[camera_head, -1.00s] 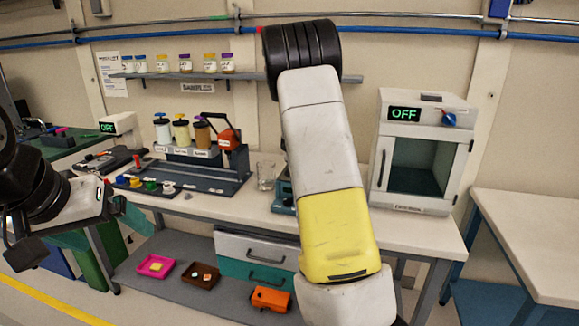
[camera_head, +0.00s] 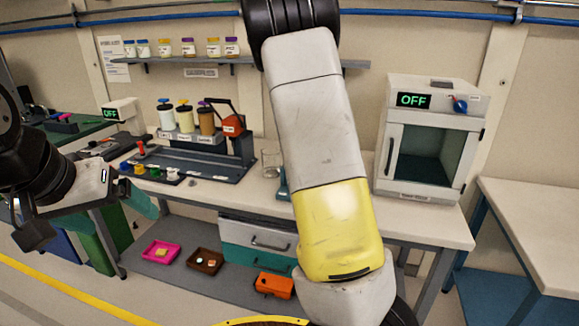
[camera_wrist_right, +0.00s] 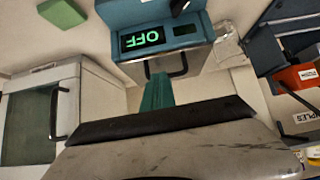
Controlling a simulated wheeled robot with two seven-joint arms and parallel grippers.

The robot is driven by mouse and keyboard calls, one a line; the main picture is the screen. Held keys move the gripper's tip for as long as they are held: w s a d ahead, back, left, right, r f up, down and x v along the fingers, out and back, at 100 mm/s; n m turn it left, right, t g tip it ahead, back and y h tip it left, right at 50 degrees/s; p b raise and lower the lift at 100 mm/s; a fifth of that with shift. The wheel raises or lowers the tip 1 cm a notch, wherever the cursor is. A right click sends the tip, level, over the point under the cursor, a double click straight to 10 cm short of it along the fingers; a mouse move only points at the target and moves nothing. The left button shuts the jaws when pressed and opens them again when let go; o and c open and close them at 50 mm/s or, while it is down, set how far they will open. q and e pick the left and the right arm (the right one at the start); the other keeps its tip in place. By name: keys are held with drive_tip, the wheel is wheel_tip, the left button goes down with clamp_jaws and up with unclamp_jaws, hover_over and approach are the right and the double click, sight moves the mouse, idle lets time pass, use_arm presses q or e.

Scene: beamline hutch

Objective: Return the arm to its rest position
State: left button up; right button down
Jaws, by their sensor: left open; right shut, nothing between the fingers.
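My right arm (camera_head: 320,130), with white and yellow links, rises across the middle of the head view; its gripper is hidden there. In the right wrist view the right gripper (camera_wrist_right: 157,92) shows as teal fingers, closed together and empty. It points toward the front of a teal device (camera_wrist_right: 160,40) with a green OFF display. I cannot tell if they touch. My left gripper (camera_head: 135,206) is at the left of the head view, open and empty, in front of the bench's left end.
The bench (camera_head: 205,198) carries a rack with several jars (camera_head: 187,118), a beaker (camera_head: 271,164) and a white oven (camera_head: 430,138) reading OFF. The teal device shows partly behind my right arm. Pink (camera_head: 160,252) and brown (camera_head: 205,261) trays lie on the lower shelf. A right-hand table (camera_head: 540,215) is bare.

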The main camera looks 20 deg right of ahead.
drive_tip(key=shift+s+a+f, duration=0.55)
drive_tip(key=shift+s+f, duration=0.05)
drive_tip(key=shift+s, duration=0.25)
drive_tip(key=shift+s+a+f, duration=0.55)
drive_tip(key=shift+s+f, duration=0.05)
drive_tip(key=shift+s, duration=0.2)
